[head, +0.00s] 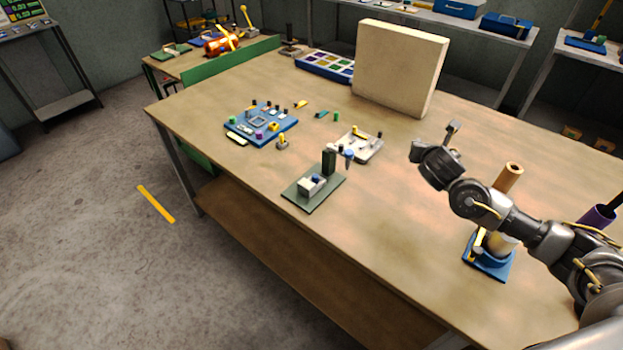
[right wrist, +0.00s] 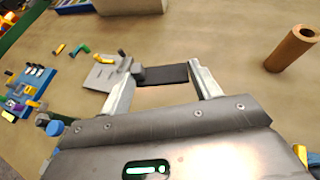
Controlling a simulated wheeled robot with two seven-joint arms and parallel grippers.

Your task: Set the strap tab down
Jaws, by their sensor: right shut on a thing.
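My right gripper (head: 436,147) is above the right half of the wooden table. In the right wrist view its two pale fingers (right wrist: 163,88) stand on either side of a flat dark strip with a small block at its left end, which I take as the strap tab (right wrist: 168,75). The gripper is shut on it, and it spans the gap between the fingers. In the head view the tab is too small to tell from the gripper. My left gripper is out of view.
A tan tube (head: 509,177) and a blue stand (head: 487,266) are near my right arm. A grey plate (head: 369,149), a green-based press (head: 301,197) and a blue tray (head: 252,138) lie left. A beige block (head: 400,66) stands behind. The table's front middle is clear.

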